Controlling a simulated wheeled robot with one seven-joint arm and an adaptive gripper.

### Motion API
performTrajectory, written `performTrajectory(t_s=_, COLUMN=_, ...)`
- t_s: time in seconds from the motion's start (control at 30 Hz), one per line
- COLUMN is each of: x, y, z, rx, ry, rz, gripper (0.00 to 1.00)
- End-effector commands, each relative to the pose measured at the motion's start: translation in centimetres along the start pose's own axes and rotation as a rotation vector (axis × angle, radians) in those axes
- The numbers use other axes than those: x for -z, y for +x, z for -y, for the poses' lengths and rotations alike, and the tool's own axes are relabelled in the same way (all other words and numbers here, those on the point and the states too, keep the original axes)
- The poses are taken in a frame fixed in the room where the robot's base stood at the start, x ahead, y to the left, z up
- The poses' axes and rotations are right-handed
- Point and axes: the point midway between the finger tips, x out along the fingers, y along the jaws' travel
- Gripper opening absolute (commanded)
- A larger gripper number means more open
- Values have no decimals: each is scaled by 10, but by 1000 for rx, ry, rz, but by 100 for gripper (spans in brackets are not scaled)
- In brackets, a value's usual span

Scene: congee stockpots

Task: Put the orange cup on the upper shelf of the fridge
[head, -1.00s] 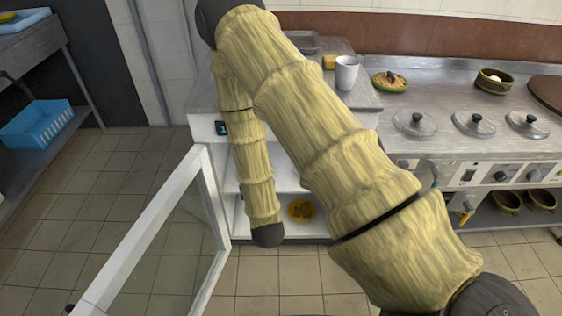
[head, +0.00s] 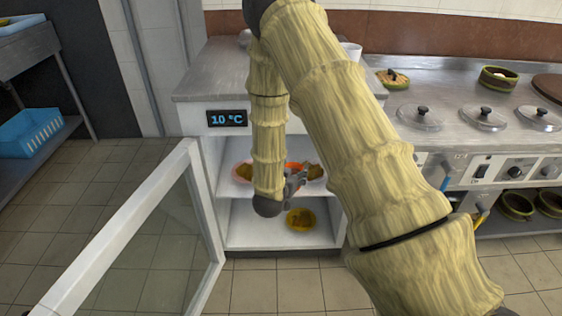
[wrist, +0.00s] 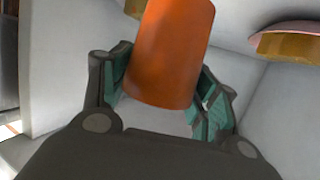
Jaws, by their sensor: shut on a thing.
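My gripper (wrist: 165,95) is shut on the orange cup (wrist: 172,50), its fingers on either side of the cup. In the head view my gripper (head: 295,182) is at the front of the fridge's upper compartment, partly hidden by my arm. A sliver of the orange cup (head: 293,165) shows just above it. The white fridge (head: 212,147) is open, with a display reading 10 °C. Its upper shelf (head: 232,189) holds a bowl (head: 242,172) on the left and another bowl (head: 316,172) on the right. I cannot tell whether the cup touches the shelf.
The glass fridge door (head: 150,235) stands open at the left. A yellow bowl (head: 301,219) sits on the lower shelf. In the wrist view a bowl (wrist: 288,42) is close to the cup's right. A counter with pot lids (head: 482,118) is at the right.

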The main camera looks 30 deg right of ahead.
Motion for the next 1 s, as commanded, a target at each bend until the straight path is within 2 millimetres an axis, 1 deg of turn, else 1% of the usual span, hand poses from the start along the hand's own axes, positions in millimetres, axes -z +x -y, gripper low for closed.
performTrajectory(t_s=0.03, x=0, y=9, z=8, rx=0, ry=3, rz=-3, gripper=27)
performTrajectory(t_s=0.1, x=2, y=19, z=17, rx=1, ry=4, rz=-3, gripper=27)
performTrajectory(t_s=0.5, x=12, y=77, z=68, rx=2, ry=2, rz=-2, gripper=27)
performTrajectory(t_s=0.63, x=14, y=87, z=77, rx=2, ry=1, rz=-1, gripper=27)
performTrajectory(t_s=0.83, x=16, y=93, z=83, rx=1, ry=0, rz=-1, gripper=27)
performTrajectory(t_s=0.9, x=16, y=98, z=87, rx=1, ry=1, rz=-2, gripper=27)
performTrajectory(t_s=1.0, x=-2, y=102, z=85, rx=1, ry=-2, rz=0, gripper=27)
